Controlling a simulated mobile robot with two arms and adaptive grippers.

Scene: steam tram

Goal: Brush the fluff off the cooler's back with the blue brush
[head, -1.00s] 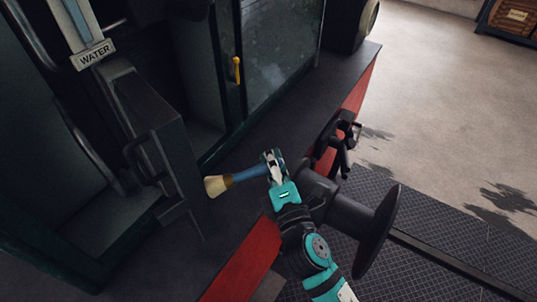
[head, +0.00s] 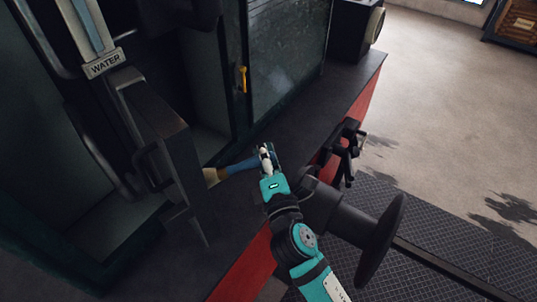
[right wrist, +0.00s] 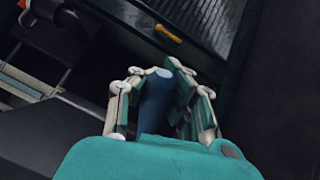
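My right gripper (head: 267,158) is shut on the blue handle of the brush (head: 241,166). The brush points left, and its pale bristles are partly hidden behind a dark upright casing (head: 172,150) with a handle. In the right wrist view the fingers (right wrist: 160,100) close around the dark blue handle (right wrist: 153,105); the bristles are hidden there. I cannot tell for sure which part is the cooler. A dark framed panel with a mottled face (head: 287,62) stands behind the gripper, apart from the brush. I make out no clear fluff. My left gripper is not in view.
A yellow lever (head: 242,79) sits on the panel's frame. A "WATER" plate (head: 104,63) is at the upper left. A dark ledge with a red side (head: 243,268) runs below the arm. A black buffer (head: 380,240) stands close to my right arm. The floor at right is open.

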